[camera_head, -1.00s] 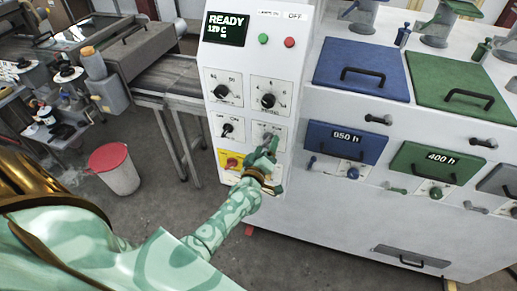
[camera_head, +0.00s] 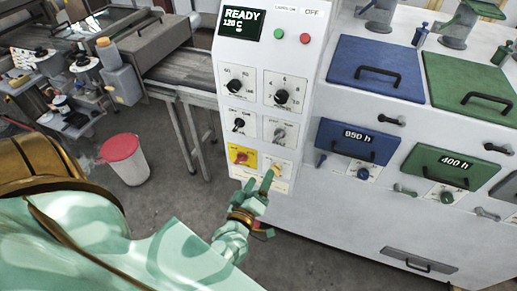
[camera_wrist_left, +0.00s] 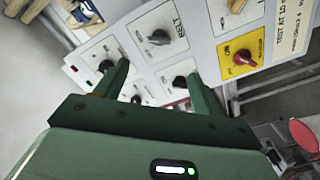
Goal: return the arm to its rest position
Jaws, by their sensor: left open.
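My left gripper (camera_head: 257,184) is in front of the lower part of the white control panel (camera_head: 308,60), below the lower right knob (camera_head: 280,134). Its two fingers are apart with nothing between them. In the left wrist view the green fingers (camera_wrist_left: 158,85) also stand apart, and the panel's knobs show beyond them. My left arm comes in from the lower left. My right gripper is not in view.
The panel has a READY display (camera_head: 241,22), several knobs and a red knob on a yellow plate (camera_head: 242,158). A white cabinet with blue (camera_head: 375,68) and green lids stands at right. A red-topped bin (camera_head: 123,160) stands on the floor at left.

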